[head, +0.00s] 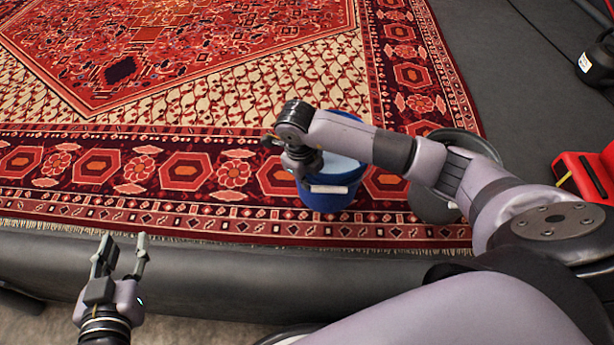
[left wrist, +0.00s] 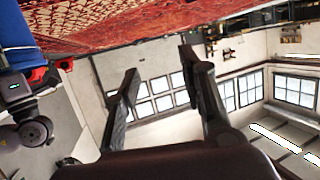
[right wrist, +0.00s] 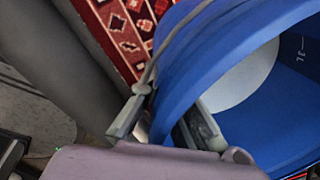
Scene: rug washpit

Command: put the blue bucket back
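The blue bucket (head: 330,196) is at the front border of the red rug, partly hidden by my right arm in the head view. My right gripper (head: 308,172) is at its near left rim. In the right wrist view, the bucket (right wrist: 290,125) fills the right side, with a pale surface inside and a thin handle wire by the rim. The right gripper's fingers (right wrist: 165,118) straddle the bucket wall, one outside and one inside, and look closed on it. My left gripper (head: 120,254) is open and empty, left of the bucket, over the dark pit edge.
A patterned red rug (head: 190,170) covers most of the floor. A grey bucket (head: 430,205) stands right of the blue one, partly behind my right arm. A dark padded rim (head: 200,270) runs along the front. A red case (head: 580,175) lies at the right.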

